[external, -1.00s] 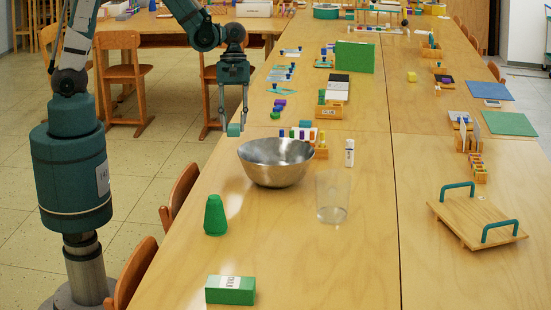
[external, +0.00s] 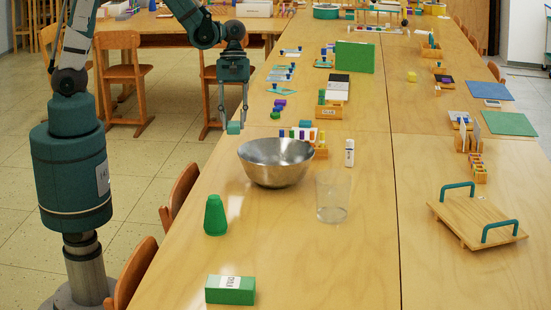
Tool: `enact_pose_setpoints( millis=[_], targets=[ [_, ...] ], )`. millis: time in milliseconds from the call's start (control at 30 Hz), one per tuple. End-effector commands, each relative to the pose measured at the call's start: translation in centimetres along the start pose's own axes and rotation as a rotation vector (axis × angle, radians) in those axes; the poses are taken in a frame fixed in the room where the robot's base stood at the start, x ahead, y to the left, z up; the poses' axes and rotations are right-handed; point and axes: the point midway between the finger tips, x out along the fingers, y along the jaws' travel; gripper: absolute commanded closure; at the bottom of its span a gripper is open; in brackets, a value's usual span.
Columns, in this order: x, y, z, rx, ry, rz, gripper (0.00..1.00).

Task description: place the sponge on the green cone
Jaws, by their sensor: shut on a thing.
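The green cone (external: 215,215) stands upright on the near left part of the table, with a narrow rounded top. My gripper (external: 235,124) is up and behind the cone, over the table's left edge, pointing down. It is shut on a small teal block (external: 233,128), which hangs between the fingertips above and left of the metal bowl. The block is small in the picture; I take it to be the sponge, but its texture cannot be made out. The cone and the held block are well apart.
A metal bowl (external: 276,163) stands behind and right of the cone, with a clear glass (external: 331,197) beside it. A green box (external: 230,289) lies in front. A wooden tray with teal handles (external: 477,222) is at right. Chairs (external: 180,195) line the left edge.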

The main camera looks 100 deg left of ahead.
Motion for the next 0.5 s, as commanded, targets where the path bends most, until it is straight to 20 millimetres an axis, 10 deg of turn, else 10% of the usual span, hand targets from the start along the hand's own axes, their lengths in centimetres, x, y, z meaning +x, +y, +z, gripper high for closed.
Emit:
enact_pose_setpoints(
  millis=[500],
  targets=[
    [0.1,1.3,4.0,0.016,0.004,-0.005,0.8]
  ],
)
